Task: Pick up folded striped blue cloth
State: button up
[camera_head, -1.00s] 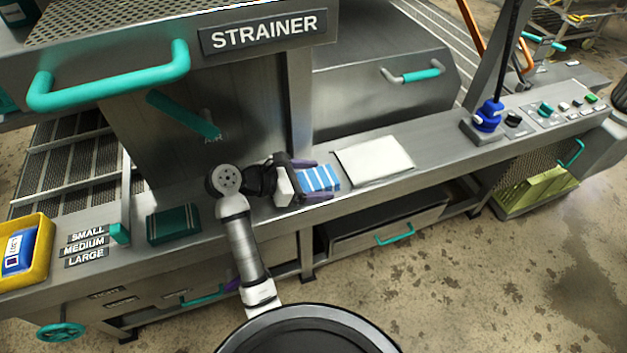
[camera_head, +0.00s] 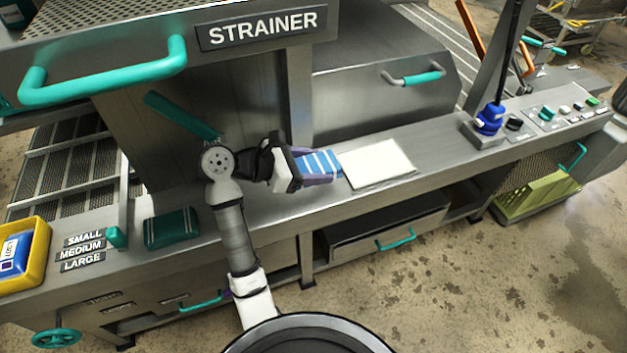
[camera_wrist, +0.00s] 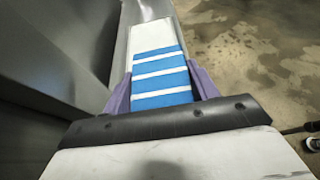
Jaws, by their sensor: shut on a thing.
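The folded blue cloth with white stripes (camera_head: 316,164) is between the purple fingers of my gripper (camera_head: 325,166), above the steel ledge. In the wrist view the cloth (camera_wrist: 161,78) lies between the two fingers (camera_wrist: 161,88), one at each side. My gripper is shut on it. The cloth's near end is hidden by the gripper body. I cannot tell how high the cloth is above the ledge.
A white flat sheet (camera_head: 379,164) lies on the steel ledge (camera_head: 430,154) just right of the cloth. A dark green folded cloth (camera_head: 172,229) lies to the left. A yellow bin (camera_head: 40,262) stands at the far left. A blue lever base (camera_head: 489,120) and knobs are at the right.

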aim_at(313, 165)
notch_tip(313, 165, up, 14)
jog(key=b, duration=0.2)
